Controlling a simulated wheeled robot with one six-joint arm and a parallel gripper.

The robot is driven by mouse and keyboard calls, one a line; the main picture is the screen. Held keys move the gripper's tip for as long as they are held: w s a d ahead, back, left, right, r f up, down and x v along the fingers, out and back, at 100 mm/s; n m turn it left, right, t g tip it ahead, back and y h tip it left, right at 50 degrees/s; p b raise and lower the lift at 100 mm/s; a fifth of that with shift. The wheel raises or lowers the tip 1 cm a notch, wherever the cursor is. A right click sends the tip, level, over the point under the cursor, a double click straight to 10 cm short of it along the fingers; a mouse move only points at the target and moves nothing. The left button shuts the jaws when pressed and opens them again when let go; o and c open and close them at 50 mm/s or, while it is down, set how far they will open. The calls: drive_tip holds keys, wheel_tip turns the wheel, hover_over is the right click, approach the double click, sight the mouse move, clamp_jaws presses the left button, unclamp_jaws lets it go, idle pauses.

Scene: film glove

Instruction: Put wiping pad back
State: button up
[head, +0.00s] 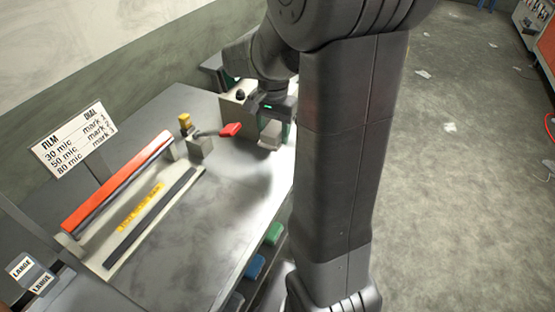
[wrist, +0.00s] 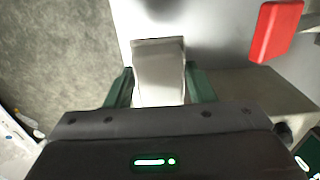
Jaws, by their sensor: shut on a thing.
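The wiping pad (wrist: 160,72) is a pale, off-white block between the two green fingers of my gripper (wrist: 158,88) in the wrist view. My gripper is shut on it. In the head view, the pad (head: 270,136) shows at the right end of the grey bench, below my gripper (head: 272,122), which is partly hidden by my own arm. I cannot tell whether the pad touches the bench top.
A red handle (head: 230,130) lies close to the left of the pad; it also shows in the wrist view (wrist: 277,30). A pale box (head: 232,102) with a black knob stands behind. A sealer with a red bar (head: 118,180) fills the bench's left part. Open floor lies right.

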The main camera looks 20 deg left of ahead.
sight(273, 167)
wheel_tip(273, 167, down, 10)
drive_tip(key=shift+s+r, duration=0.1)
drive_tip(key=shift+s, duration=0.05)
idle(0.3)
drive_tip(key=shift+a, duration=0.1)
drive_tip(key=o, duration=0.9)
drive_tip(key=shift+o, duration=0.2)
wheel_tip(273, 167, up, 12)
drive_tip(key=shift+r, duration=0.1)
